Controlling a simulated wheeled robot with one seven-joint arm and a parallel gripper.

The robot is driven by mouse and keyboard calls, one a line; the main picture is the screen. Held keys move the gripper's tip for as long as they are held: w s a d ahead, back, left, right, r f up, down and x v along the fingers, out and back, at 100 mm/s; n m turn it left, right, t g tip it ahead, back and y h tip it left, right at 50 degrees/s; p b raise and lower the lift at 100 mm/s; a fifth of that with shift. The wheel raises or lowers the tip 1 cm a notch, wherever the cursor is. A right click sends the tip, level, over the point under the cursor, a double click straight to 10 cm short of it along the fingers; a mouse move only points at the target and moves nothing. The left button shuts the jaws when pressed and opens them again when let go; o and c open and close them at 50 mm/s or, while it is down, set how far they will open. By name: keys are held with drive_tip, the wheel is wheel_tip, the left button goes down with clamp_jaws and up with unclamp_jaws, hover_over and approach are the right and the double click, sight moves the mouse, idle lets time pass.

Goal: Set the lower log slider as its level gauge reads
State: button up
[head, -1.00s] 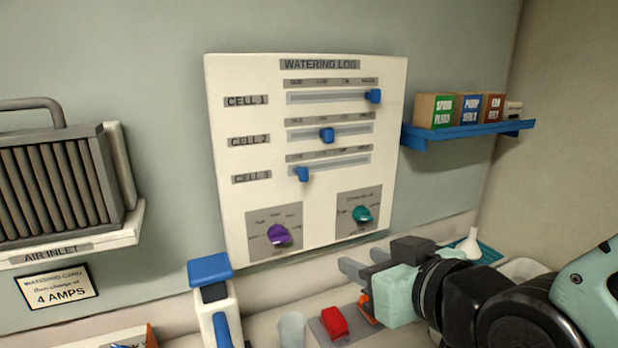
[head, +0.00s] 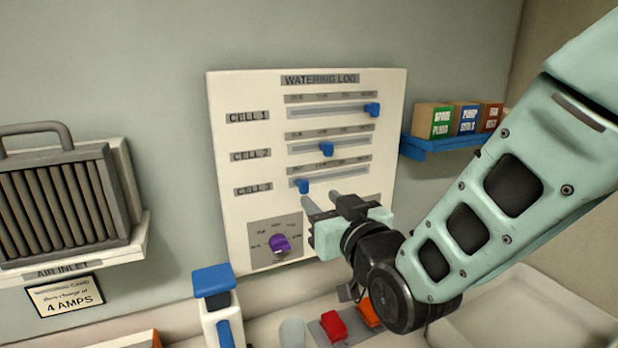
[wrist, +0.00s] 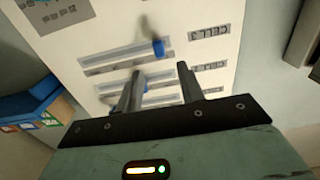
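The white watering log board (head: 230,210) carries three horizontal sliders. The lower slider, CELL 3, has its blue knob (head: 302,186) near the left end of its track. My gripper (head: 320,199) is open and empty, its two fingers pointing at the board just below and right of that knob. In the wrist view, which is turned over, the CELL 3 knob (wrist: 158,47) shows beyond the gap between my fingers (wrist: 158,68), apparently not touched. The CELL 2 knob (head: 326,149) sits mid-track and the CELL 1 knob (head: 372,109) near the right end. I cannot make out a level gauge.
A purple dial (head: 279,243) is low on the board; my gripper hides the teal dial. A blue shelf (head: 450,143) with boxes is at right. A blue-topped white container (head: 213,282) and a red item (head: 333,325) stand below. An air inlet unit (head: 60,200) is at left.

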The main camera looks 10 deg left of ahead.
sight(306, 185)
drive_tip(key=p+x, duration=0.2)
drive_tip(key=x, duration=0.4)
drive_tip(key=shift+w+a, duration=0.15)
drive_tip(key=shift+w, duration=0.1)
